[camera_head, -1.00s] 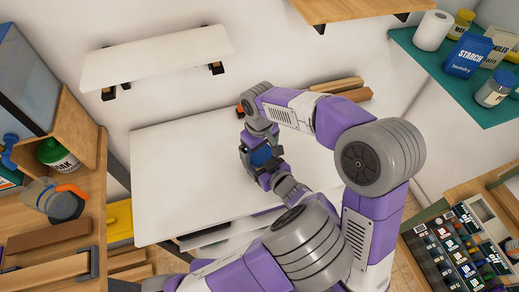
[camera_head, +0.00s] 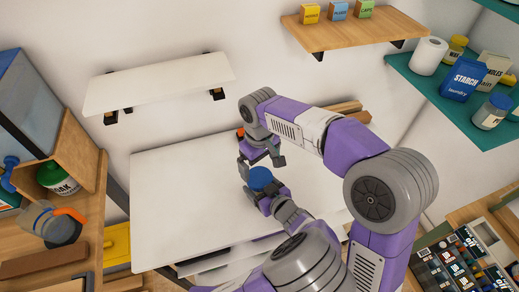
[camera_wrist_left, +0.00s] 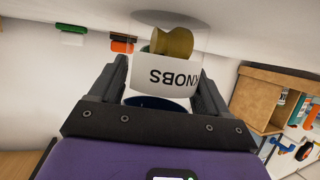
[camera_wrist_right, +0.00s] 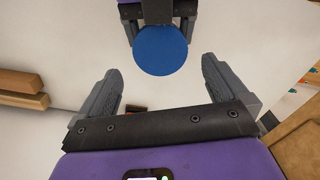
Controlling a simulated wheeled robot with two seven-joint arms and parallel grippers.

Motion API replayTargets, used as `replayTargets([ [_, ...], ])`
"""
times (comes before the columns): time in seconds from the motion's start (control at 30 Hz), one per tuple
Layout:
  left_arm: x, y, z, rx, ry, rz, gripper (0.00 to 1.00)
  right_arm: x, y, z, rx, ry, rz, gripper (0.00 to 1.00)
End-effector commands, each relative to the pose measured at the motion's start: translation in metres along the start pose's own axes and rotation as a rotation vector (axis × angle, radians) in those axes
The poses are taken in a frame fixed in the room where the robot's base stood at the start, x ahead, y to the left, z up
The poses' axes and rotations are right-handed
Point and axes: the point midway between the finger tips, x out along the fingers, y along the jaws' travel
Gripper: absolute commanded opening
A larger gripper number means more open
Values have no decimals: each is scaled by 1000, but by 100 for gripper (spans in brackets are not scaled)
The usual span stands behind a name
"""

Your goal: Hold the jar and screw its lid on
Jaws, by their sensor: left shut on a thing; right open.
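The jar (camera_wrist_left: 168,75) has a white label reading KNOBS, upside down in the left wrist view, with brass-coloured contents showing past it. My left gripper (camera_head: 258,192) is shut on the jar, one finger on each side. The round blue lid (camera_head: 260,177) is on the jar's top; it also shows face-on in the right wrist view (camera_wrist_right: 160,50). How tightly it sits cannot be told. My right gripper (camera_head: 260,160) is open and empty just behind and above the lid, apart from it. Its fingers are spread wide in the right wrist view (camera_wrist_right: 160,70).
The white tabletop (camera_head: 185,190) is mostly clear on the left. Wooden blocks (camera_head: 350,112) lie at its back right. A white wall shelf (camera_head: 160,80) hangs behind. A wooden rack with a green bottle (camera_head: 58,178) stands left; a teal shelf (camera_head: 450,95) is at right.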

Motion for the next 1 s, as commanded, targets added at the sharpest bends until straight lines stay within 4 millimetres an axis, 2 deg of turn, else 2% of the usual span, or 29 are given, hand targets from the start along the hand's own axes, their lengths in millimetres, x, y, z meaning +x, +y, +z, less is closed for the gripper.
replayTargets([
  [0.2,0,0,0,0,0,0,0,-49,0,-1,-1,7,1,100],
  [0.4,0,0,0,0,0,0,0,-86,0,-1,0,5,0,100],
  [0.6,0,0,0,0,0,0,0,-102,0,0,-1,2,0,100],
  [0.9,0,0,0,0,0,0,0,-104,0,0,-1,1,-1,100],
  [0.93,0,0,0,0,0,0,78,-104,0,0,-1,1,-1,100],
  [1.0,0,0,0,0,0,0,89,-104,0,0,-1,1,0,100],
])
